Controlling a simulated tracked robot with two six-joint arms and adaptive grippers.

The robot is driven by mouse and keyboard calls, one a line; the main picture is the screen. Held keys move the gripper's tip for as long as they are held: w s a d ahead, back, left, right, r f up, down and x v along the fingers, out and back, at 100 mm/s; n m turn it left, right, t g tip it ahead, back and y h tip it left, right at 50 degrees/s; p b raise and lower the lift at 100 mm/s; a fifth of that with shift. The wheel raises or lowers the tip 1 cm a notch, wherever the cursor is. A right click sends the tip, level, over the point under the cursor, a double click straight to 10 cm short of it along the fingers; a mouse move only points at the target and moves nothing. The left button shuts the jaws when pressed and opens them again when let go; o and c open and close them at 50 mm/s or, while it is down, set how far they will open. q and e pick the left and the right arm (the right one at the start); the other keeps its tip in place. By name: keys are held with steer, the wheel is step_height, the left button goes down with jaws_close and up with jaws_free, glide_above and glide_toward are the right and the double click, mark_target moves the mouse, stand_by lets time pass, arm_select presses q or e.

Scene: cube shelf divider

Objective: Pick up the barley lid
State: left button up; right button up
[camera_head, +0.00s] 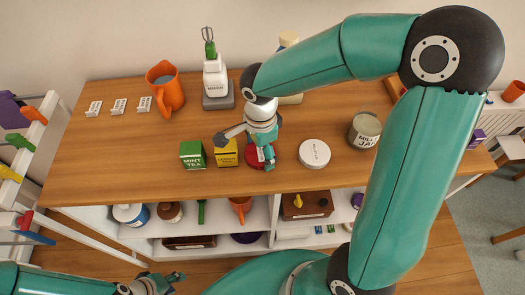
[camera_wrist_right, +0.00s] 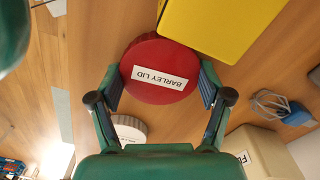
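The barley lid (camera_wrist_right: 158,72) is a round red lid with a white label, partly covered by my right gripper in the head view (camera_head: 258,157). It is at the tabletop beside the yellow box. My right gripper (camera_wrist_right: 160,85) has one finger pad on each side of the lid, both against its rim. It also shows in the head view (camera_head: 266,158), reaching down over the lid. I cannot see any clear gap under the lid. My left gripper (camera_head: 170,282) is low at the bottom edge in the head view, away from the lid, and its fingers are too small to read.
The yellow lemon tea box (camera_head: 227,153) stands close beside the lid, with the green mint tea box (camera_head: 192,155) further left. A white lid (camera_head: 315,153) and a jar (camera_head: 364,130) are to the right. An orange jug (camera_head: 168,90) and a blender (camera_head: 215,80) stand behind.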

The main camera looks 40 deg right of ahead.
mark_target(261, 153)
steer(key=shift+c, duration=1.4)
steer(key=shift+r, duration=0.2)
steer(key=shift+r+p, duration=0.6)
steer(key=shift+r, duration=0.25)
steer(key=shift+r+p, duration=1.85)
steer(key=shift+r, duration=1.15)
steer(key=shift+s, duration=0.15)
